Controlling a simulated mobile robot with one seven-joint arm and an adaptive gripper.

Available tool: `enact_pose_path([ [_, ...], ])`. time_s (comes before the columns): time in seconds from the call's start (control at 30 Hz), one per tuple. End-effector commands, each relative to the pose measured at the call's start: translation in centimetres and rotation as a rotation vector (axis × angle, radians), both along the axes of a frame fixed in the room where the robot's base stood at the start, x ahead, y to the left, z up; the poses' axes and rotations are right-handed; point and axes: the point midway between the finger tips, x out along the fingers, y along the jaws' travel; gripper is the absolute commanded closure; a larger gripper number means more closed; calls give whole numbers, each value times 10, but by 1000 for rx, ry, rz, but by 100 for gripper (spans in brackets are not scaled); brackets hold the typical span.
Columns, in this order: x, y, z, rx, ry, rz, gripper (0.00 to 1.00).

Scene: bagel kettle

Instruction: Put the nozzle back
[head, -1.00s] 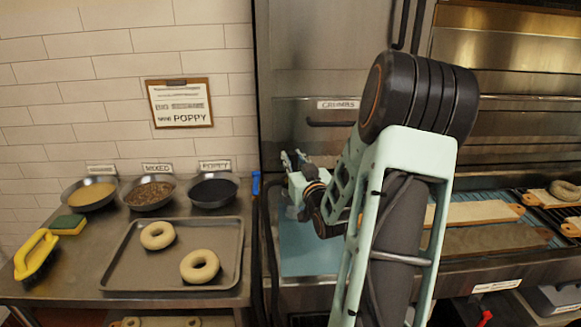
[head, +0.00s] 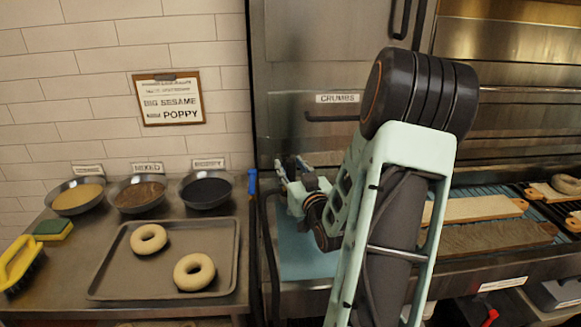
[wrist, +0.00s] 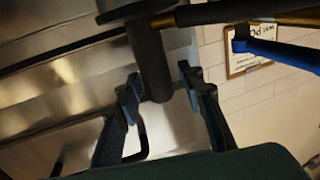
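My gripper (head: 290,165) is beside the right end of the steel table, in front of the cabinet door. In the wrist view my gripper (wrist: 160,90) has its two fingers spread on either side of a dark cylinder (wrist: 152,65). A gap shows on the cylinder's right side; contact on the left cannot be told. A brass-coloured rod (wrist: 225,12) and a blue lever (wrist: 280,50) show at upper right; with the cylinder they look like the nozzle. In the head view a blue piece (head: 252,182) stands at the table's right edge, above a dark hose (head: 266,235).
A tray (head: 105,283) with two bagels, three topping bowls, a sponge (head: 53,230) and a yellow-handled brush (head: 20,262) are on the table. A clipboard (head: 168,97) hangs on the tiled wall. Boards lie on the conveyor at right.

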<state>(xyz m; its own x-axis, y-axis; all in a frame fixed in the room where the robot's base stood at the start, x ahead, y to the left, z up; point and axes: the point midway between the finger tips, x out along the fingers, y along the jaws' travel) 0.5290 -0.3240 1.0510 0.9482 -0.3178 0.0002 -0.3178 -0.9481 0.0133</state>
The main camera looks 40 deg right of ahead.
Motion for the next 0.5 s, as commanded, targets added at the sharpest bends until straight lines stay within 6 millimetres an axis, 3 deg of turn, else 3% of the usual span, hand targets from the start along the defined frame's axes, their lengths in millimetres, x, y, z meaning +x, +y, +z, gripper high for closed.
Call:
enact_pose_path([
  [0.43,0,0,0,3,1,0,62],
  [0.5,-11,4,-3,-2,1,0,62],
])
